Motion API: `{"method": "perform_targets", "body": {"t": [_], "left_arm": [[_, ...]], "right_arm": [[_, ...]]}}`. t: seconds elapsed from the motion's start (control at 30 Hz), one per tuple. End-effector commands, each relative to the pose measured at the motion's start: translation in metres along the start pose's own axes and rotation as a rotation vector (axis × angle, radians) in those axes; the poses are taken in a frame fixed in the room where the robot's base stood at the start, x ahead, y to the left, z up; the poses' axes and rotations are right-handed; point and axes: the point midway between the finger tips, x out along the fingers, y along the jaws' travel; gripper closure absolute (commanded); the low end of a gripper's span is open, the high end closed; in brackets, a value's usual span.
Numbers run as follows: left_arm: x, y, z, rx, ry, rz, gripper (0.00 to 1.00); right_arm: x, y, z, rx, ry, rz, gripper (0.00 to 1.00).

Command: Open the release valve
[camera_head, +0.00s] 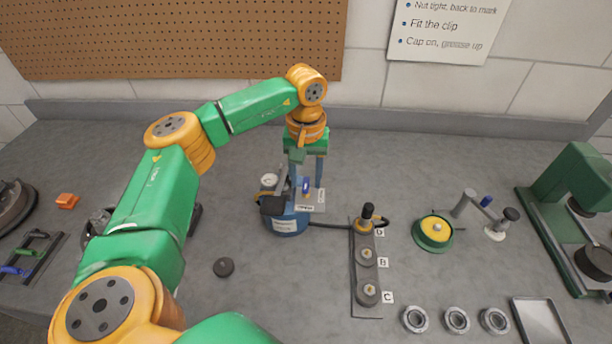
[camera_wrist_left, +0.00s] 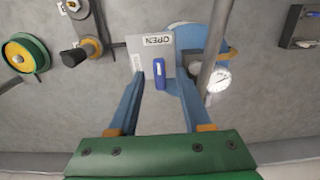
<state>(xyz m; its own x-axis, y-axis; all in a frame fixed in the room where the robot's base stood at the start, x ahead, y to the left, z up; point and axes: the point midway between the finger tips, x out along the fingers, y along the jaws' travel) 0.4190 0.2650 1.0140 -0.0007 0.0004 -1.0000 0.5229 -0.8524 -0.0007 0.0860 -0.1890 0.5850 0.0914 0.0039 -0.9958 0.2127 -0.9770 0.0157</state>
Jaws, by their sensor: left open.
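A small blue lever (camera_head: 306,187) stands on a light plate (camera_head: 317,208) fixed to a blue pump body (camera_head: 287,224). In the left wrist view the lever (camera_wrist_left: 159,73) lies on the plate (camera_wrist_left: 147,54), below a label reading OPEN. A second, smaller label at the plate's left edge is too small to read. My left gripper (camera_head: 306,176) points down over the plate. In the wrist view its open fingers (camera_wrist_left: 159,82) stand either side of the lever, with gaps on both sides. My right gripper is not in view.
A dial gauge (camera_wrist_left: 219,80) and a metal bar (camera_wrist_left: 215,50) stand close to the right finger. A hose runs from the pump to a plate with several fittings (camera_head: 367,262). A green press (camera_head: 570,190) stands far right.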

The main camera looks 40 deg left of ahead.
Motion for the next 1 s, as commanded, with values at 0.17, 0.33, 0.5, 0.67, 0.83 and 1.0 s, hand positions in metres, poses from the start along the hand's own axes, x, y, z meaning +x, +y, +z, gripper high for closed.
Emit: {"method": "perform_targets", "body": {"t": [0.17, 0.33, 0.5, 0.67, 0.83, 1.0], "left_arm": [[-0.029, 0.001, -0.001, 0.000, 0.004, 0.005, 0.51], [-0.061, 0.001, -0.001, 0.000, 0.003, 0.003, 0.51], [-0.070, 0.000, 0.000, 0.001, 0.000, 0.001, 0.51], [-0.070, 0.000, 0.000, 0.000, 0.000, 0.001, 0.51], [-0.071, 0.000, 0.000, 0.000, 0.000, 0.001, 0.51], [-0.109, 0.000, 0.000, 0.000, 0.001, 0.001, 0.51]], "right_arm": [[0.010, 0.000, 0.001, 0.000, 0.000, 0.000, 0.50], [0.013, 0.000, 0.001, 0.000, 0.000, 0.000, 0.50], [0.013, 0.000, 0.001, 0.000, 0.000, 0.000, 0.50], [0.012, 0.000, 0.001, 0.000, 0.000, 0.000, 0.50], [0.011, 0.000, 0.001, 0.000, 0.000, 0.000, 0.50], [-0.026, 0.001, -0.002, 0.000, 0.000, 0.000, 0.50]]}}
